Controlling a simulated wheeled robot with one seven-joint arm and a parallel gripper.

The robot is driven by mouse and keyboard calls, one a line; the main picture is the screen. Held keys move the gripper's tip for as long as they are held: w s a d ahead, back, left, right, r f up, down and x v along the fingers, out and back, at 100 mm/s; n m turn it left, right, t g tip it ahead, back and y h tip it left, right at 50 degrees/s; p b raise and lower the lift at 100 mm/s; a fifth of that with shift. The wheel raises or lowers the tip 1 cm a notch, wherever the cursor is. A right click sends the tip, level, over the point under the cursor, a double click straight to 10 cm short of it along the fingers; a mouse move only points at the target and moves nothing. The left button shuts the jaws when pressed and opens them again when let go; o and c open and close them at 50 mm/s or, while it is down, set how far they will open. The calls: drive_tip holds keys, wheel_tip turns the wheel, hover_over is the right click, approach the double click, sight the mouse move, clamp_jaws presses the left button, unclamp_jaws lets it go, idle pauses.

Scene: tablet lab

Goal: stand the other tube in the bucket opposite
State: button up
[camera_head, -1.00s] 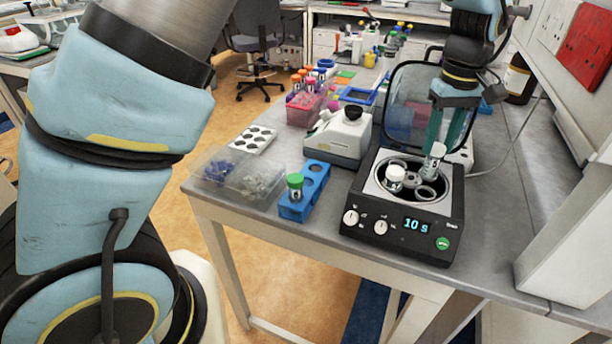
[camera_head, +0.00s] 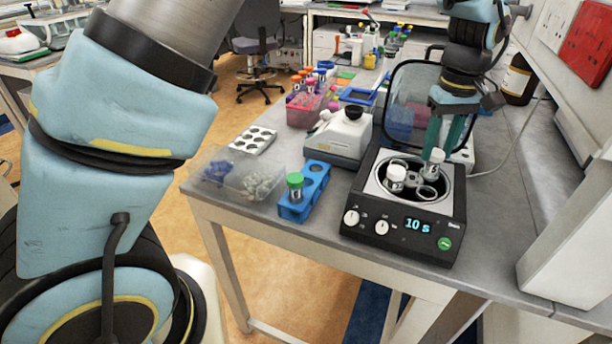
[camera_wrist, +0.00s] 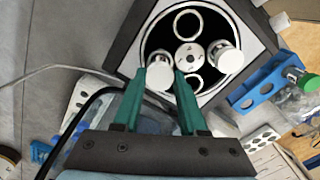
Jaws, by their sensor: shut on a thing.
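The centrifuge (camera_head: 405,225) stands with its lid open and its display reads 10 s. A white-capped tube (camera_head: 396,176) stands in the bucket at the left of its rotor; in the wrist view this tube (camera_wrist: 224,60) is right of the hub. My gripper (camera_head: 441,150) is shut on the other white-capped tube (camera_head: 433,168). In the wrist view the held tube (camera_wrist: 158,76) is left of the hub, at the place opposite the standing tube. Its lower end is low at the rotor; how deep it sits in that bucket is hidden. An empty bucket ring (camera_wrist: 187,22) shows between them.
A blue rack (camera_head: 318,180) with a green-capped tube (camera_head: 295,183) stands left of the centrifuge. The raised lid (camera_head: 405,85) is close behind my gripper. A white device (camera_head: 342,135) and a clear box (camera_head: 240,175) stand further left.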

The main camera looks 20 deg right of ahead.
drive_tip(key=shift+f+b, duration=0.35)
drive_tip(key=shift+f, duration=0.3)
drive_tip(key=o, duration=1.1)
